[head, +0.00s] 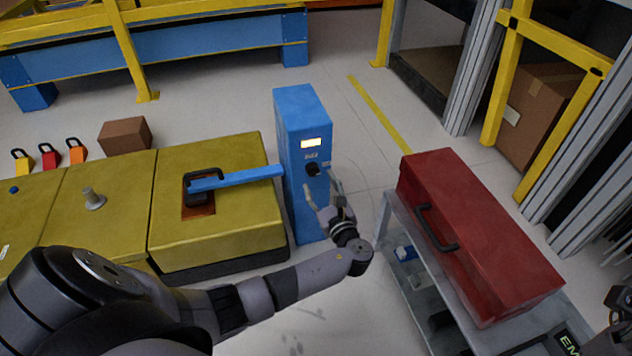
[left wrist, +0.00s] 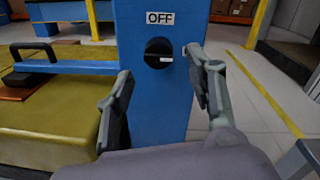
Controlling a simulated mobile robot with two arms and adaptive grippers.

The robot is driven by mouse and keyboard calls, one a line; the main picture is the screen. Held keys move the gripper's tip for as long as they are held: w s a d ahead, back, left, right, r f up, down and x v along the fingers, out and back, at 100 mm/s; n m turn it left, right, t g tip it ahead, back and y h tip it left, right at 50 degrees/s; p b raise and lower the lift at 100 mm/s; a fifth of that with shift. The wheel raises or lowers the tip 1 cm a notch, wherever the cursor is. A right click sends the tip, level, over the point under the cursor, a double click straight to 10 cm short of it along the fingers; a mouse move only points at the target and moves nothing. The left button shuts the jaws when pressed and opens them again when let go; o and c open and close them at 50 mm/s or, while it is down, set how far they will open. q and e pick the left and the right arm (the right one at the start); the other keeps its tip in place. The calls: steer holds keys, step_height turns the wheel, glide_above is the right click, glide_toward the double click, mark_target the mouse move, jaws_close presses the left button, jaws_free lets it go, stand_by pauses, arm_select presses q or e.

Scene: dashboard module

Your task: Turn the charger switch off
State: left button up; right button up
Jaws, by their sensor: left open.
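The charger is a tall blue box (head: 300,115) with a lit display. Its switch is a round black knob (head: 312,169) on the front face, also seen in the left wrist view (left wrist: 158,53). A white OFF label (left wrist: 160,17) sits above the knob. The knob's white mark lies roughly level, not pointing up at the label. My left gripper (head: 322,188) is open in front of the knob; in the left wrist view its fingers (left wrist: 160,68) stand apart on either side, empty. A grey part of my right arm shows at the lower right corner; its fingers are not clear.
A blue bar joins the charger to a black handle (head: 204,181) on the yellow block (head: 215,235) at left. A red toolbox (head: 490,240) lies on a grey cart (head: 410,290) at right. Clear floor lies between charger and cart.

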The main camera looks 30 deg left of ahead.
mark_target(315, 174)
arm_select(q)
steer(key=shift+b+x, duration=0.55)
steer(key=shift+x, duration=1.5)
steer(key=shift+c, duration=0.2)
steer(key=c, duration=1.1)
